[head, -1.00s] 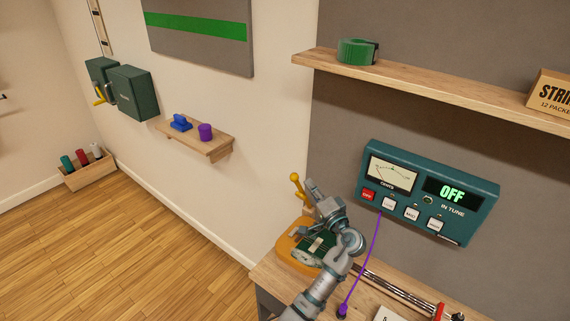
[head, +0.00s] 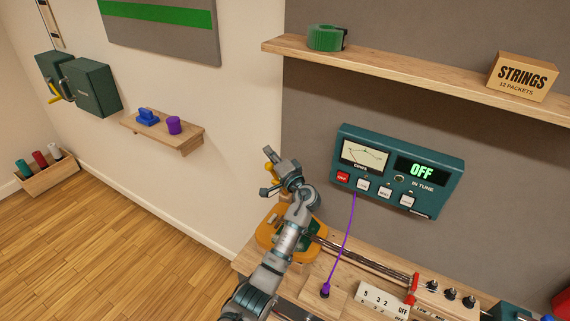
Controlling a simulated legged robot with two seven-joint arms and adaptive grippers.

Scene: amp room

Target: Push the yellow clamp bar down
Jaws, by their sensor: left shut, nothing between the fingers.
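The yellow clamp bar (head: 266,191) stands up at the orange-yellow base (head: 266,239) on the workbench. Most of it is hidden behind my left gripper, and only a small yellow part shows. A dark green piece lies on the base, partly covered by my arm. My left gripper (head: 270,155) is shut and empty, with its fingers pointing up and to the left, in front of and above the bar. I cannot tell whether it touches the bar. My right gripper is not in view.
A teal tuner panel (head: 436,198) reading OFF is on the grey wall to the right, with a purple cable (head: 349,235) hanging from it. Above it is a wooden shelf (head: 400,75). Open floor is at left.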

